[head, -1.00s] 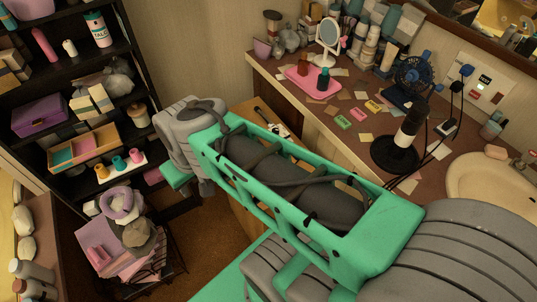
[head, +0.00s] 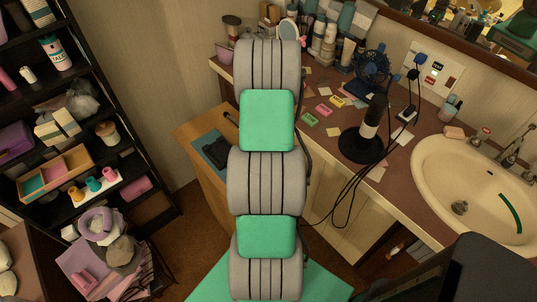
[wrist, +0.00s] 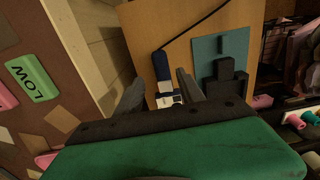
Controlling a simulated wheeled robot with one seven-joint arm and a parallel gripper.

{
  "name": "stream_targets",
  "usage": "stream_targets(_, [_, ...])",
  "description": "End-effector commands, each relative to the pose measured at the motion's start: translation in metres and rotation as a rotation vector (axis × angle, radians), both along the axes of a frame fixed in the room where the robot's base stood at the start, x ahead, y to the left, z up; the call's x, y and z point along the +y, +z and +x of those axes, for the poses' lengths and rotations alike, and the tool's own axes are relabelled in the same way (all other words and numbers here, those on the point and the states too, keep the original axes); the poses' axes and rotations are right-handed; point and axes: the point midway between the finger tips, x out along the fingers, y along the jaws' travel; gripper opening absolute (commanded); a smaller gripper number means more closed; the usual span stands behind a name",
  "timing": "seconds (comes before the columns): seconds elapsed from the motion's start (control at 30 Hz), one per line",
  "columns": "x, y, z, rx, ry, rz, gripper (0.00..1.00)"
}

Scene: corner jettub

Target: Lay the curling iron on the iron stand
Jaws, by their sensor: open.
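In the wrist view a dark blue and white piece (wrist: 161,68), which looks like part of the curling iron, lies on the wooden top. My gripper (wrist: 158,88) is open, its two dark fingers on either side of this piece in the picture. The lower part is hidden behind my gripper, and I cannot tell if they touch. To its right a black blocky thing, apparently the iron stand (wrist: 226,72), lies on a teal mat (wrist: 207,48). The stand also shows in the head view (head: 216,153).
A wooden cabinet (head: 184,130) carries the mat. A sink (head: 470,170) is at right, a loaded black shelf (head: 110,95) at left.

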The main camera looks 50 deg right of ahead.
Motion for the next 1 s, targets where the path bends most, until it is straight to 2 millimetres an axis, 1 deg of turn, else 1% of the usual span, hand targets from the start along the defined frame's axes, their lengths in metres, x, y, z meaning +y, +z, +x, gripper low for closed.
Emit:
stream_targets(0.03, [0.001, -0.011, 0.000, 0.001, 0.000, 0.001, 0.45])
stream_targets(0.4, [0.001, -0.075, 0.000, 0.002, -0.001, 0.002, 0.45])
stream_targets(0.5, [0.001, -0.085, 0.000, 0.001, -0.001, 0.000, 0.45])
stream_targets(0.6, [0.001, -0.089, 0.000, 0.000, -0.001, 0.000, 0.45])
stream_targets(0.83, [0.001, -0.088, 0.000, 0.000, -0.001, 0.000, 0.45])
stream_targets(1.0, [0.001, -0.088, 0.000, 0.001, -0.001, 0.000, 0.39])
